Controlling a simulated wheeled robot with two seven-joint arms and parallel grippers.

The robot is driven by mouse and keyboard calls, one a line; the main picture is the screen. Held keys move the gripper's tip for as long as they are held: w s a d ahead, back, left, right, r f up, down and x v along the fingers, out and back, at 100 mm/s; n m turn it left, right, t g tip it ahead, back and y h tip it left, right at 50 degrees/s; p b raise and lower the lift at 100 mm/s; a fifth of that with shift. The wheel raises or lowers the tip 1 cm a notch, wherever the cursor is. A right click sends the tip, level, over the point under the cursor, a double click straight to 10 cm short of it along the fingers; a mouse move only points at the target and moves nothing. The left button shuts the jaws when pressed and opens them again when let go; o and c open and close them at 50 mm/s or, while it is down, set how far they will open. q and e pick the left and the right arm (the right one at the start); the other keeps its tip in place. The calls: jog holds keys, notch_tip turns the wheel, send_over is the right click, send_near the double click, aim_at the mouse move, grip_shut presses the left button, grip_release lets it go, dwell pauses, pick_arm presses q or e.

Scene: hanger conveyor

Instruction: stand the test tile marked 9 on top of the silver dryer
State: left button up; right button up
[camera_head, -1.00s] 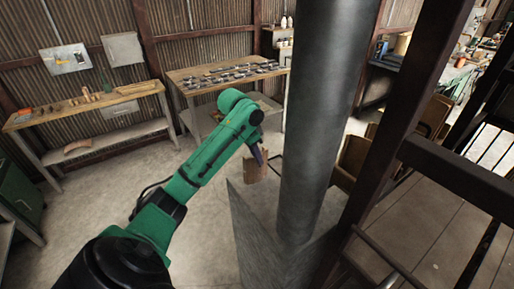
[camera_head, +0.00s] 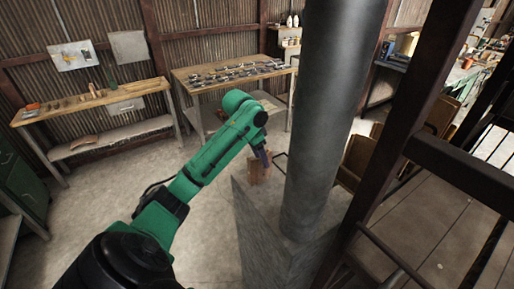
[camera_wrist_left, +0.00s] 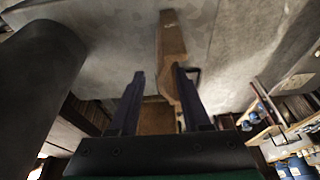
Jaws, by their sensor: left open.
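My left gripper (camera_head: 264,157) hangs from the green arm at the centre of the head view, beside the grey metal box. In the left wrist view its two dark fingers (camera_wrist_left: 160,84) stand apart with no object clearly held between them. A brown piece (camera_head: 256,170) shows just below the gripper in the head view. A long brown shape (camera_wrist_left: 171,45) lies beyond the right finger in the wrist view; I cannot tell whether they are the same thing. I make out no tile marked 9, and no thing I can surely call the silver dryer. My right gripper is out of view.
A thick grey pipe (camera_head: 331,110) rises from the grey metal box (camera_head: 262,235), close right of my arm. Dark steel posts and rails (camera_head: 400,130) stand further right. Benches with small items (camera_head: 98,102) and metal parts (camera_head: 236,75) line the back wall.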

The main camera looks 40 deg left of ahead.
pick_arm(q)
jog(key=v, duration=1.4)
jog(key=shift+b, duration=0.35)
